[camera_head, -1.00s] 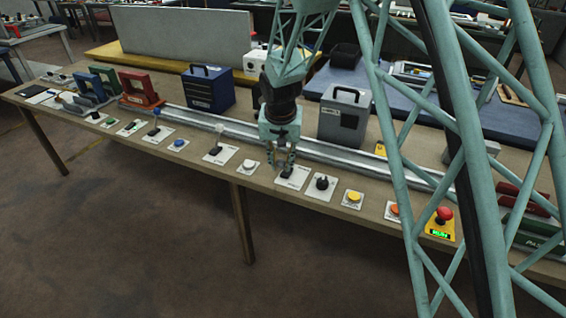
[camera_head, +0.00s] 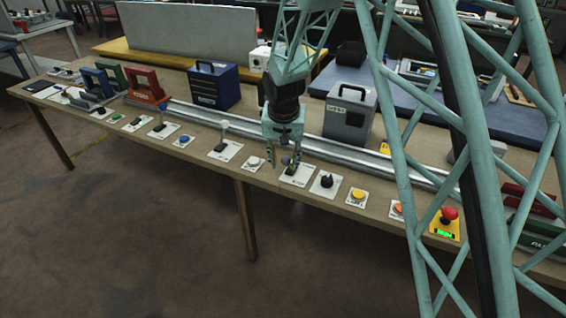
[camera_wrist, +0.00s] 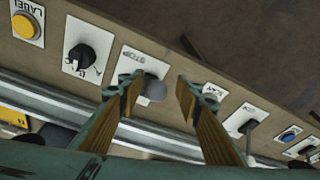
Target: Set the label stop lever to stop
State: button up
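The label stop lever is a dark grey round knob (camera_wrist: 155,89) on a white plate marked STOP (camera_wrist: 128,66). The plate also shows in the head view (camera_head: 300,175) near the front edge of the bench. My gripper (camera_wrist: 157,97) is open, one finger on each side of the knob, with a gap showing, wider on the right. In the head view my gripper (camera_head: 284,164) hangs low at the left part of the plate. The lever's stem is mostly hidden, and I cannot tell whether a finger touches the knob.
A black rotary knob (camera_head: 326,180) and a yellow button (camera_head: 358,195) sit to the right, a white button (camera_head: 254,163) to the left. A metal rail (camera_head: 345,150) runs behind, with a grey box (camera_head: 348,112) beyond it.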

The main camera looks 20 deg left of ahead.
jog(key=shift+r, duration=0.15)
jog(key=v, duration=1.1)
jog(key=shift+s+r, duration=0.15)
jog(key=shift+r, duration=0.15)
jog(key=shift+a+r, duration=0.1)
